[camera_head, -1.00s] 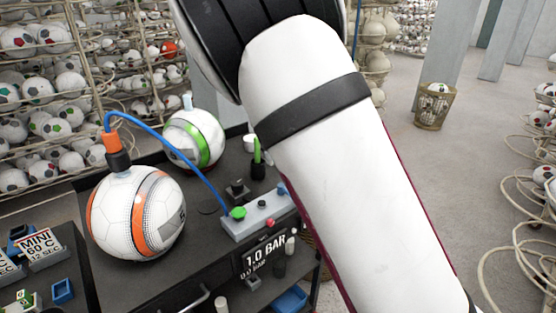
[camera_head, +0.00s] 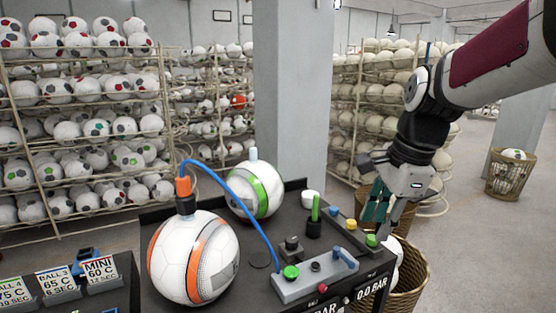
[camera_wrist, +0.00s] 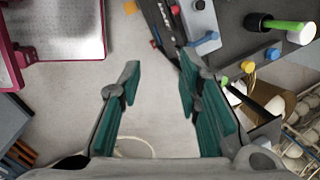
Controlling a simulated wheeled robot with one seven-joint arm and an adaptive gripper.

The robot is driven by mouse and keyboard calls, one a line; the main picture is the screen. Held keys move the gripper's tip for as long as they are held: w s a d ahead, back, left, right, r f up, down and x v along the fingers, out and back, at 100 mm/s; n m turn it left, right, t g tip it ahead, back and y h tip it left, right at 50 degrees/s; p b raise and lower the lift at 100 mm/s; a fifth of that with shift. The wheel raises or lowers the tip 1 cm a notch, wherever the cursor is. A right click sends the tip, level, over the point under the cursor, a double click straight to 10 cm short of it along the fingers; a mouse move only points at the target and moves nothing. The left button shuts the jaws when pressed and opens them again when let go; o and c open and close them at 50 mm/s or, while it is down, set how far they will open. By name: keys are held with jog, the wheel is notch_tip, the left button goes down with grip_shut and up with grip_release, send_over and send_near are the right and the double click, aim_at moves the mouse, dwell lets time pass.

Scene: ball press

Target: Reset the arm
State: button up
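My arm reaches in from the upper right of the head view and bends down at the wrist. My gripper (camera_head: 378,222) hangs at the right end of the black bench (camera_head: 265,222), near the green button by the right-hand display. In the wrist view my gripper (camera_wrist: 158,85) has its two teal fingers well apart, with only grey floor between them. It holds nothing. Whether a fingertip touches the bench edge cannot be told.
A white-orange ball (camera_head: 190,262) with a blue hose and a white-green ball (camera_head: 253,190) sit on the bench. A grey control box (camera_head: 315,277) stands in front. A wicker basket (camera_head: 412,285) is at lower right.

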jog(key=s+r+n+t+h, duration=0.1)
jog(key=s+n+t, duration=0.2)
jog(key=s+n, duration=1.4)
jog(key=shift+s, duration=0.8)
